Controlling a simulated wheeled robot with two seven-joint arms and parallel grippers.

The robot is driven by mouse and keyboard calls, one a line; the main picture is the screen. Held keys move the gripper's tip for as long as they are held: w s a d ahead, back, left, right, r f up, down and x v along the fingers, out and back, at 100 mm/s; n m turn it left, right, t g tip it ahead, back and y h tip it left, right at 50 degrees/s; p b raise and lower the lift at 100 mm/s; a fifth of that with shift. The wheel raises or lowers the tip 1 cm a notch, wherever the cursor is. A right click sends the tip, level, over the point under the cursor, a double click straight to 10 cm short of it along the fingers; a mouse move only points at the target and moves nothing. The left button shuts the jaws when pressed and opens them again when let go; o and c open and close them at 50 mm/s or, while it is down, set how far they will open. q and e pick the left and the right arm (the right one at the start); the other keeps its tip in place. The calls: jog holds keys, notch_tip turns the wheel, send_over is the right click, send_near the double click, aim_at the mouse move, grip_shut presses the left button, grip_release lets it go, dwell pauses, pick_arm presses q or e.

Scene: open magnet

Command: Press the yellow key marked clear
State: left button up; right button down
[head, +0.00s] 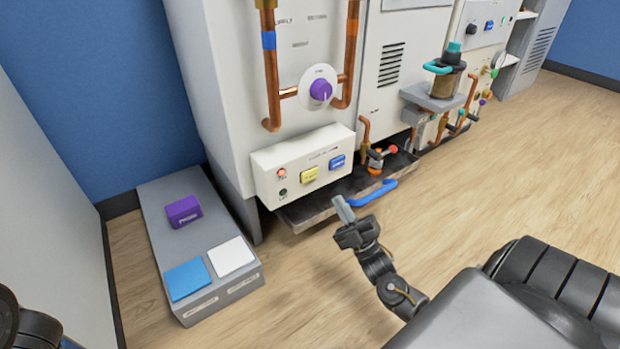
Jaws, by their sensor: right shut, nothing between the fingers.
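The yellow key (309,175) sits on the sloped front of a white control box (265,189), low on the white cabinet. Its lettering is too small to read. A blue key (338,162) is to its right, and a lit red lamp (282,173) is to its left. My right gripper (342,207) is shut and empty, below and to the right of the yellow key, apart from the box in the picture. My left gripper is not in view; only dark parts of my left arm show at the lower left edge.
A dark tray with a blue handle (376,193) juts out under the box. Copper pipes (271,70) and a purple knob (321,90) are above. A grey bench (156,233) with a purple block (184,211) stands left. The wooden floor at right is clear.

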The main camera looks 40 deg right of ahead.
aim_at(310, 175)
jog(key=w+b, duration=0.3)
jog(key=w, duration=0.5)
jog(key=shift+w+h+b, duration=0.3)
jog(key=shift+w+b, duration=0.1)
jog(key=shift+w+d, duration=0.1)
jog(key=shift+w, duration=0.05)
dwell(1.8)
jog(key=shift+w, duration=0.25)
